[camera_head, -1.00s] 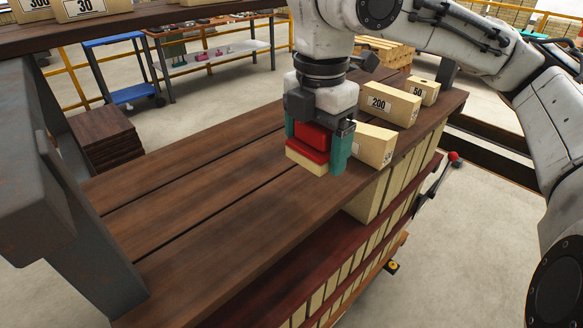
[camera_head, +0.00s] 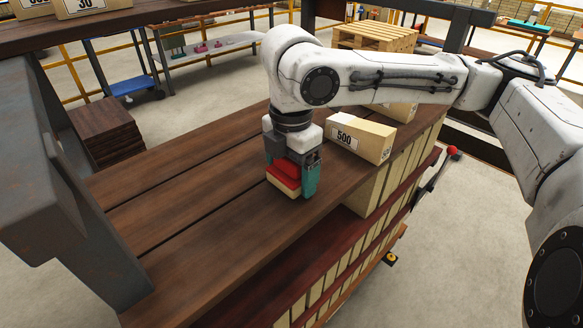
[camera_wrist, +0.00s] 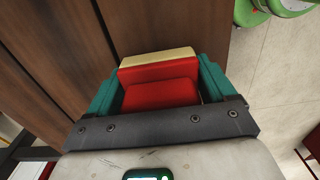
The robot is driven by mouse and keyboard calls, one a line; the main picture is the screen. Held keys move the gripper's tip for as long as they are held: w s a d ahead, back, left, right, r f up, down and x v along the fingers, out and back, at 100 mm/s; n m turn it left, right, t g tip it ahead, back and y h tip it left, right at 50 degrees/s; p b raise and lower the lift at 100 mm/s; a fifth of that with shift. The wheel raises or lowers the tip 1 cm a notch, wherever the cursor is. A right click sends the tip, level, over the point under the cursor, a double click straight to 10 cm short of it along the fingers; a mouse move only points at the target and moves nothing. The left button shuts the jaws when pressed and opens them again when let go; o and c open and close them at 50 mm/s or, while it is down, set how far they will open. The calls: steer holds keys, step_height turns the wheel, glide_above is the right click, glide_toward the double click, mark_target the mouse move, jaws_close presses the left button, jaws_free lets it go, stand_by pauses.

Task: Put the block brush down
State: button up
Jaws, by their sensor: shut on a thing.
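The block brush has a red back and a cream bristle side; it shows in the head view (camera_head: 284,178) and in the wrist view (camera_wrist: 160,85). My gripper (camera_head: 290,180) has its teal fingers shut on the red part, one on each side. The gripper points down over the brown plank shelf (camera_head: 190,205), near its front edge. The cream side faces down, at or just above the planks; I cannot tell whether it touches. In the wrist view the fingers (camera_wrist: 158,92) flank the red body.
A cream block marked 500 (camera_head: 360,138) stands right of my gripper on the same shelf, with another block partly hidden behind my arm. A grey steel post (camera_head: 75,190) stands at the left. The planks left of the gripper are clear.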

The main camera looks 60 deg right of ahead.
steer(key=shift+s+f+b, duration=0.1)
steer(key=shift+f+b, duration=0.25)
steer(key=shift+f, duration=0.15)
steer(key=shift+a+f, duration=0.1)
steer(key=shift+f, duration=0.05)
steer(key=o, duration=1.2)
steer(key=shift+f, duration=0.1)
steer(key=shift+s, duration=0.1)
steer(key=r, duration=1.2)
steer(key=shift+w+d+b, duration=0.2)
steer(key=shift+w+b, duration=0.15)
steer(key=shift+b, duration=0.05)
steer(key=shift+f, duration=0.1)
